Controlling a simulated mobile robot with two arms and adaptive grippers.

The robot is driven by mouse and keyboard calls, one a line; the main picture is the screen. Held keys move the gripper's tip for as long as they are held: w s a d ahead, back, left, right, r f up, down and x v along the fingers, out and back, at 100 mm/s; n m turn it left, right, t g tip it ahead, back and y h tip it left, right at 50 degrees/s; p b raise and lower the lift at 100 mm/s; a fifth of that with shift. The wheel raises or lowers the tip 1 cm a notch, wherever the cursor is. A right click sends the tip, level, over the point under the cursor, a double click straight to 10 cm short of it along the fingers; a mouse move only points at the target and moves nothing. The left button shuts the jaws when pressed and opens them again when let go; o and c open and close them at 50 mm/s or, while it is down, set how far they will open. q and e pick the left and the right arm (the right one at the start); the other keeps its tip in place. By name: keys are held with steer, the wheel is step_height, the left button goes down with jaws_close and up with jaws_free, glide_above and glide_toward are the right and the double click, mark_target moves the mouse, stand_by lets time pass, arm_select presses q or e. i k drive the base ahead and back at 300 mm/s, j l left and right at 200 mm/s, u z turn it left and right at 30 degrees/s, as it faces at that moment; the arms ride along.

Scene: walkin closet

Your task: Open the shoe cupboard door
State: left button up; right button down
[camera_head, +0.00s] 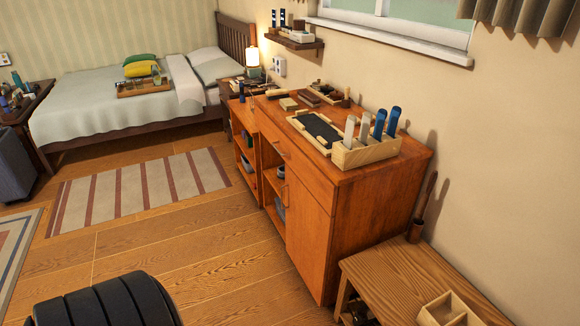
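An orange-brown wooden cupboard (375,205) stands against the right wall in the head view; I take it to be the shoe cupboard. Open shelves (275,182) with items inside lie beyond the door. Neither of my grippers shows in this view.
A crate with blue and white upright items (366,152) and a tray (318,131) stand on top. A low wooden bench (405,272) is close to the cupboard's near end. The floor (215,245) before the cupboard is clear. A bed (110,105) stands behind.

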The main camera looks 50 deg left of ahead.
mark_target(309, 228)
steer(key=u, duration=1.35)
